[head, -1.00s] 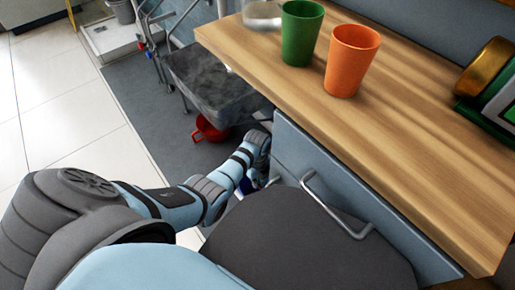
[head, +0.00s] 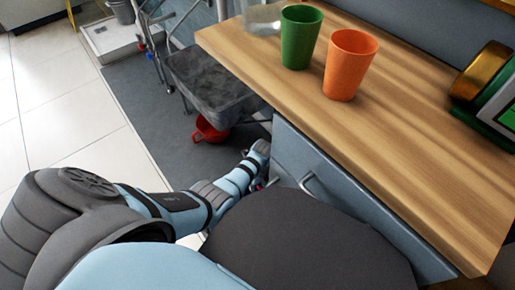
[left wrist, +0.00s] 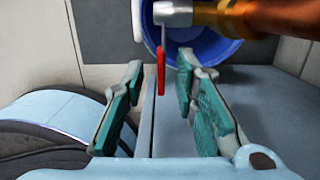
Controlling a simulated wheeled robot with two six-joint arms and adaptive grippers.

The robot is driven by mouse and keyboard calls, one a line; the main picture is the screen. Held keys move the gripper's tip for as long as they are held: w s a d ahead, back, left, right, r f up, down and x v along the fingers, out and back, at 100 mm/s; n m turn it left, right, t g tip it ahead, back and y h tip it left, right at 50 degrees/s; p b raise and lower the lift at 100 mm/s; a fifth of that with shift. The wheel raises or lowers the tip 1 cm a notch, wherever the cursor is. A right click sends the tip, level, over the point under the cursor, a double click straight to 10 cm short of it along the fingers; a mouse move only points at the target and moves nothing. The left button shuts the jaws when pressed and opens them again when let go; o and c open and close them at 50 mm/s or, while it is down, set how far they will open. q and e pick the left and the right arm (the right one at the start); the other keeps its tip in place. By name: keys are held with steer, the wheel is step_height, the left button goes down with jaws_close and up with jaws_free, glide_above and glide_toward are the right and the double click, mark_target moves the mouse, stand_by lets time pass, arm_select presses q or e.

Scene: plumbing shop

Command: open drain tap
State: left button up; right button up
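The drain tap shows in the left wrist view as a silver valve body (left wrist: 172,13) on a copper-coloured pipe (left wrist: 265,17), with a thin stem and a red lever (left wrist: 161,72) hanging down. My left gripper (left wrist: 160,76) is open, its two teal-padded fingers on either side of the red lever, with visible gaps to it. How deep the lever sits between the fingers is hard to tell. In the head view my left arm reaches down beside the counter and its fingers are mostly hidden. My right gripper is in neither view.
A blue bucket (left wrist: 215,48) is behind the lever. The wooden counter (head: 420,150) holds a green cup (head: 299,38) and an orange cup (head: 349,64). A grey drawer front (head: 345,195) is close to my arm. A grey stool (head: 217,88) and a red pot (head: 209,130) stand beyond.

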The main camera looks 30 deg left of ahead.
mark_target(259, 187)
arm_select(q)
steer(key=r, duration=0.5)
steer(key=d+r, duration=0.1)
steer(key=r, duration=0.1)
steer(key=shift+s+r, duration=0.15)
steer(key=shift+r, duration=0.1)
